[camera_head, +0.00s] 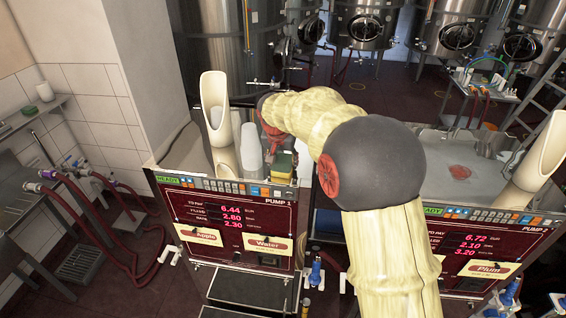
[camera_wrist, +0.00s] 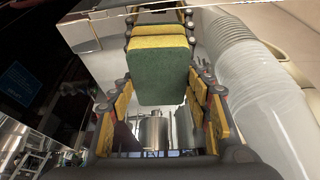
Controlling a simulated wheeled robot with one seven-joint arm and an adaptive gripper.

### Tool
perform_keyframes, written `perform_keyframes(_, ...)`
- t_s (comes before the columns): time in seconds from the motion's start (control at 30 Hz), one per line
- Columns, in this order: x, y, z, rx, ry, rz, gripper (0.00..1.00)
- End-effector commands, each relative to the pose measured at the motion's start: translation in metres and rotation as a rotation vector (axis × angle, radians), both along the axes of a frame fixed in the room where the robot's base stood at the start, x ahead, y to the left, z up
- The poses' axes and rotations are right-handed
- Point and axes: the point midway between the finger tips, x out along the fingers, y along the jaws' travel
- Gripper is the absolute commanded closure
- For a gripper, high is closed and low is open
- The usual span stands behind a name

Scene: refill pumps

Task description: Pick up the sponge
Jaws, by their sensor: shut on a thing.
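The sponge (camera_wrist: 161,75) is a block with a yellow layer and a green layer. In the wrist view it sits between the dark, yellow-padded fingers of my gripper (camera_wrist: 158,88), which is shut on it. In the head view the sponge (camera_head: 284,168) shows above the top of Pump 1, just right of the white cups. My gripper is largely hidden behind my arm there. I cannot tell whether the sponge touches the surface below it.
A stack of white cups (camera_head: 251,150) stands close left of the sponge; it is at the right in the wrist view (camera_wrist: 255,85). A tall cream spout (camera_head: 218,120) stands farther left on Pump 1 (camera_head: 235,232). Pump 2's counter (camera_head: 440,165) is at the right.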

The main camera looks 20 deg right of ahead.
Motion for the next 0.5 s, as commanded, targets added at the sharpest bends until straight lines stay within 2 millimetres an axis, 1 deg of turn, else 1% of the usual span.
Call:
perform_keyframes(0.07, -0.002, 0.0, 0.001, 0.001, 0.007, -0.001, 0.6)
perform_keyframes(0.13, -0.001, -0.001, 0.007, 0.0, 0.003, -0.001, 0.6)
perform_keyframes(0.23, 0.0, -0.001, 0.021, -0.001, 0.001, 0.0, 0.6)
perform_keyframes(0.3, 0.0, 0.0, 0.035, -0.001, -0.001, 0.0, 0.6)
perform_keyframes(0.37, -0.011, -0.003, 0.045, -0.001, -0.001, -0.002, 0.6)
perform_keyframes(0.5, -0.032, -0.006, 0.071, 0.0, -0.003, -0.002, 0.6)
